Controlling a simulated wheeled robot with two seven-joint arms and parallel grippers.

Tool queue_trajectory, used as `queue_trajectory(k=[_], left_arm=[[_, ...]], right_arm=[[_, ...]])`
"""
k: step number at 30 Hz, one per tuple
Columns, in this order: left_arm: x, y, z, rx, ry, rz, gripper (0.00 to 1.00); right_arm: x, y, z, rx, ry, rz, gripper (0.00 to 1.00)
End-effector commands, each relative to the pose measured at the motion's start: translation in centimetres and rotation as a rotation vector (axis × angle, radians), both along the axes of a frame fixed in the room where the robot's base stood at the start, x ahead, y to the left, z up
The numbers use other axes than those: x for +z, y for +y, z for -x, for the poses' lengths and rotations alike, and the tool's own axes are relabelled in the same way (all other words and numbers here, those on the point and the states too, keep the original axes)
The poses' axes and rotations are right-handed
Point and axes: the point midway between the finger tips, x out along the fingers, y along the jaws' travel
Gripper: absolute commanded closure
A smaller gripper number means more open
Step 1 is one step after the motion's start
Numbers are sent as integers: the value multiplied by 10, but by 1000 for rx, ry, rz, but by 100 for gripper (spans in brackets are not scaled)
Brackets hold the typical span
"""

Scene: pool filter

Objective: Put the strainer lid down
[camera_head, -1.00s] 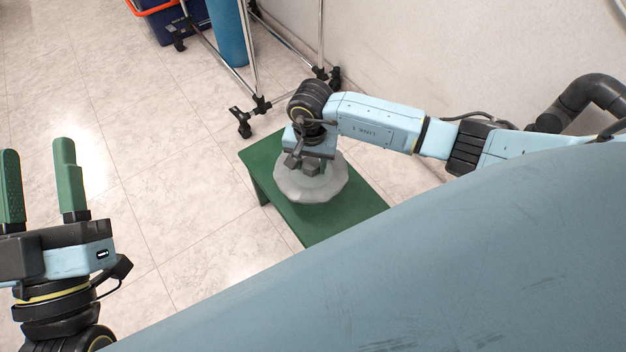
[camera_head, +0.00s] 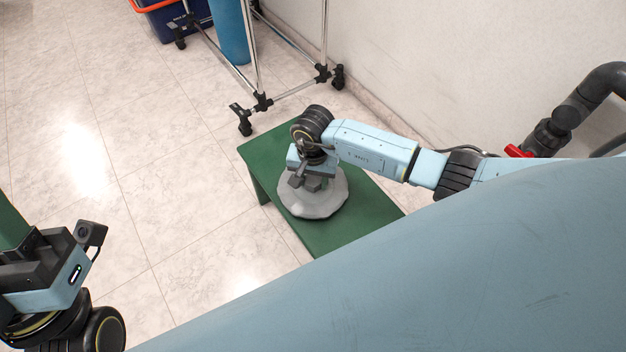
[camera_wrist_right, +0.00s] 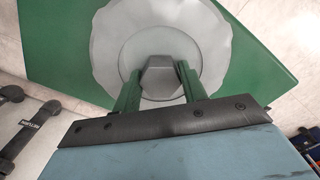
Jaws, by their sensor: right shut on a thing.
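The strainer lid (camera_head: 318,203) is a grey disc with a wavy rim, over the green table in the head view. In the right wrist view the lid (camera_wrist_right: 110,50) shows a dark angular knob (camera_wrist_right: 160,76) at its centre. My right gripper (camera_head: 312,180) is above the lid, pointing down. In the wrist view its green fingers (camera_wrist_right: 158,88) stand on either side of the knob, shut on it. Whether the lid's underside touches the table is hidden. My left gripper (camera_head: 15,225) is at the left edge, with its fingertips cut off by the frame.
The green table (camera_head: 365,205) stands on a tiled floor near the wall. A wheeled metal rack (camera_head: 262,100) is behind it, and a blue bin (camera_head: 178,18) is farther back. A pipe with a red handle (camera_head: 518,151) is at the right. A large blue-grey surface fills the lower right.

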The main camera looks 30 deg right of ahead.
Motion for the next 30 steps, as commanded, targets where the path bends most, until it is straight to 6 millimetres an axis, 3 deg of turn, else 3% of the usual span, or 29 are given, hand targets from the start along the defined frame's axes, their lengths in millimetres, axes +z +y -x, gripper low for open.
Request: queue_trajectory(k=[11, 12, 17, 30], left_arm=[[-1, 1, 4, 0, -27, 8, 53], [0, 1, 5, 0, -36, 11, 53], [1, 1, 5, 0, -35, 10, 53], [2, -1, -3, 0, 22, -5, 53]], right_arm=[[-2, 0, -1, 0, -1, 1, 91], [-3, 0, 0, 0, 0, 1, 57], [-2, 0, 0, 0, 1, 1, 36], [5, 0, -1, 0, -1, 0, 36]])
